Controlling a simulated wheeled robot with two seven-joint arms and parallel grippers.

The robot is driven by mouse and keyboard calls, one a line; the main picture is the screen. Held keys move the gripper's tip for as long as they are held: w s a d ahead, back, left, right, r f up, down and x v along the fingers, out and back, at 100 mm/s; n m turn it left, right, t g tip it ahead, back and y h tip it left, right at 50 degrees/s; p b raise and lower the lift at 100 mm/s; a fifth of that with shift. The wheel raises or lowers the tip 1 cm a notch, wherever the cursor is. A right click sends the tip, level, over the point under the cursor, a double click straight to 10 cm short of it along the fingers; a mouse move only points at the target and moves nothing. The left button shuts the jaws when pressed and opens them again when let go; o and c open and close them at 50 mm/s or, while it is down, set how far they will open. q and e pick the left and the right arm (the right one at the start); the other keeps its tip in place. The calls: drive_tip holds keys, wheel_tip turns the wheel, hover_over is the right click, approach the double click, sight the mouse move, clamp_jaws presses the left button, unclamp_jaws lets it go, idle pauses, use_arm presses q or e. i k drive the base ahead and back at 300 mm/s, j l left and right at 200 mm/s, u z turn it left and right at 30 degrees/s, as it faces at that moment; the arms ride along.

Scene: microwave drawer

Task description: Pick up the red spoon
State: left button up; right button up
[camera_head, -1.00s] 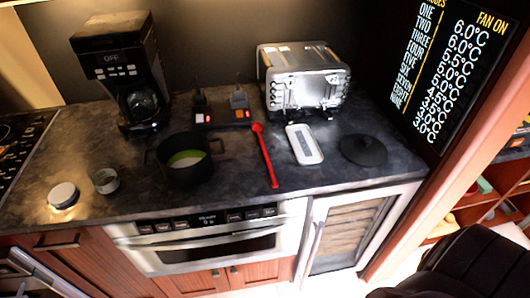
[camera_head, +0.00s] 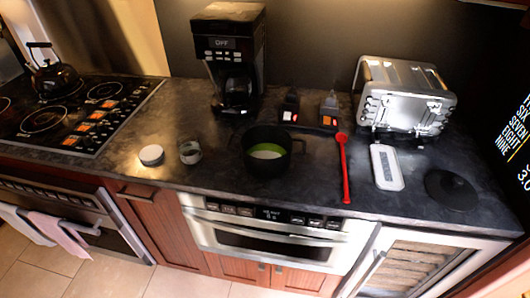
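The red spoon (camera_head: 344,168) lies on the dark countertop (camera_head: 318,196), right of the black pot. Its bowl end points to the back and its handle end lies near the front edge. Nothing covers it. Neither of my grippers shows in the head view.
A black pot (camera_head: 285,159) with pale contents stands left of the spoon. A white tray-like object (camera_head: 386,167) and a black lid (camera_head: 451,189) lie to its right. The microwave drawer (camera_head: 270,239) is below, shut.

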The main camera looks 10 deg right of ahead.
sight(341, 138)
drive_tip(key=j+z, duration=0.15)
drive_tip(key=z, duration=0.2)
drive_tip(key=j+z, duration=0.2)
drive_tip(key=z, duration=0.2)
